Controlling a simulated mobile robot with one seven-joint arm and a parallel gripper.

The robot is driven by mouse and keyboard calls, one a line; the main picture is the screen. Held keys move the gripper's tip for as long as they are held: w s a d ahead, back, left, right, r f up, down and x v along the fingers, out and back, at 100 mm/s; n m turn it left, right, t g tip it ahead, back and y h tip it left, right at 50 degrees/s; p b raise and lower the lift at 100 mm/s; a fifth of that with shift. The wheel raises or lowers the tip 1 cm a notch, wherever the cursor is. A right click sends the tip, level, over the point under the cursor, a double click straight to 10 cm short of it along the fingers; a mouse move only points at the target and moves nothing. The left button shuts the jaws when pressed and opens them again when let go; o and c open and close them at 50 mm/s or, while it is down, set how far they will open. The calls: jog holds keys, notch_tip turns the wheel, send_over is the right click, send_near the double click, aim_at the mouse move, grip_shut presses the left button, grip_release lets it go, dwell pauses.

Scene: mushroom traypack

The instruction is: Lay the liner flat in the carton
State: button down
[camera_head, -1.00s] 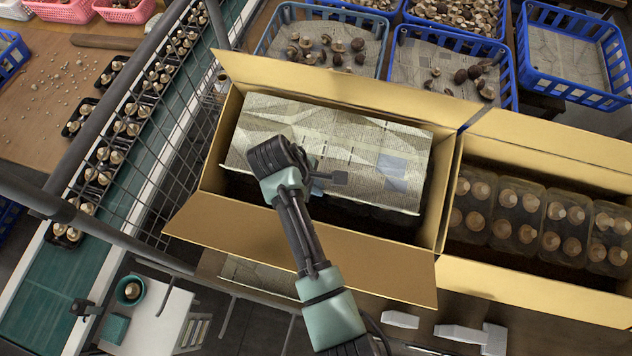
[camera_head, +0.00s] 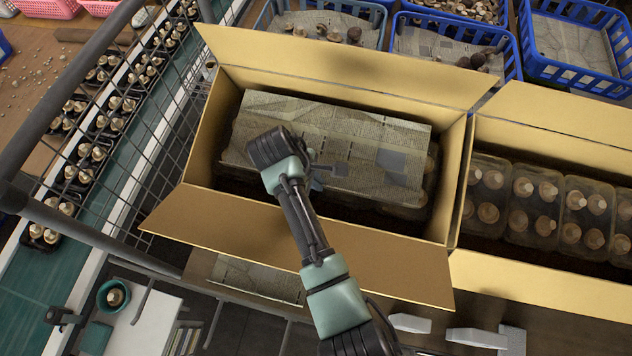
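The liner, a printed newspaper sheet (camera_head: 378,142), lies inside the open cardboard carton (camera_head: 205,150), over clear trays of mushrooms (camera_head: 415,208). It looks nearly flat, with some creases, and sits below the carton's rim. Trays show past its right end and lower right edge. My gripper (camera_head: 318,182) is over the left-middle part of the liner, at or close to the sheet.
A second open carton (camera_head: 550,270) with mushroom trays adjoins on the right. Blue crates (camera_head: 585,92) stand behind. A wire mesh guard (camera_head: 150,150) and a green conveyor (camera_head: 85,235) with mushroom packs lie left. The carton's flaps (camera_head: 300,255) splay outward.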

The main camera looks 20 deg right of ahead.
jog(key=shift+w+f, duration=0.1)
jog(key=shift+f, duration=0.3)
jog(key=shift+f+b, duration=0.3)
jog(key=shift+f, duration=0.05)
jog(key=c, duration=1)
grip_release()
jog(key=shift+b+v, duration=0.45)
jog(key=shift+v, duration=6.05)
